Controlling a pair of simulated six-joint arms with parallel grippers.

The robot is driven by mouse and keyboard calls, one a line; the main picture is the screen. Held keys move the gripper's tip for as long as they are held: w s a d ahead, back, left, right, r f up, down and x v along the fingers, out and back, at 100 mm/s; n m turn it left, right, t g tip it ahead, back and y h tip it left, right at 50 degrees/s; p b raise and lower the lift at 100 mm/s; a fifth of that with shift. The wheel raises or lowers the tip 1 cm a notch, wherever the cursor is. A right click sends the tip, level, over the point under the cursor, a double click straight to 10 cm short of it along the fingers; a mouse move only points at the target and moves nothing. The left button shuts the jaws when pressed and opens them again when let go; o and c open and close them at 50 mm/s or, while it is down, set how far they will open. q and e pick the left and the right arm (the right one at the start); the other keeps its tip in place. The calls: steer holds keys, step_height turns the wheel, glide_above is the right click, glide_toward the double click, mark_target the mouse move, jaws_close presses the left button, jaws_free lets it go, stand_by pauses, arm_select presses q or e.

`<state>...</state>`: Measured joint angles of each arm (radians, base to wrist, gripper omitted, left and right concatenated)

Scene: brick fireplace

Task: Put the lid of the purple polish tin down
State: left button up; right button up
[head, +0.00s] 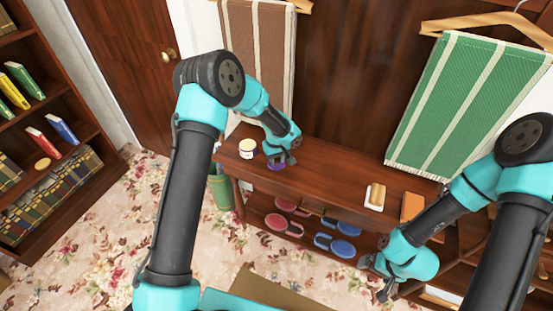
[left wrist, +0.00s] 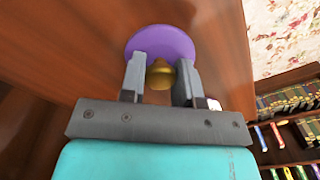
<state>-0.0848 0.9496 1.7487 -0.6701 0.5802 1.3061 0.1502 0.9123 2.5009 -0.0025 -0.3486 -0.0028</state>
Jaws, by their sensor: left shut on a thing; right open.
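The purple lid (left wrist: 160,42) is a round disc with a gold knob (left wrist: 160,76) in the left wrist view. My left gripper (left wrist: 160,68) has its two fingers on either side of the knob and is shut on the lid. In the head view my left gripper (head: 287,159) is low over the left part of the dark wooden bench top (head: 330,168), with some purple (head: 275,166) showing beneath it. I cannot tell whether the lid touches the wood, and the tin itself cannot be told apart. My right gripper (head: 384,287) is open and empty, low in front of the bench.
A white jar (head: 247,150) stands on the bench left of my left gripper. A brush-like wooden block (head: 375,196) and an orange item (head: 412,207) lie to the right. Red shoes (head: 283,222) and blue shoes (head: 337,245) are on the lower shelf. The middle bench top is clear.

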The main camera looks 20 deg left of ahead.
mark_target(276, 159)
arm_select(q)
steer(key=shift+f, duration=0.15)
steer(key=o, duration=0.9)
step_height(276, 159, up, 12)
steer(key=shift+r, duration=0.2)
steer(key=shift+f, duration=0.1)
stand_by(0.4)
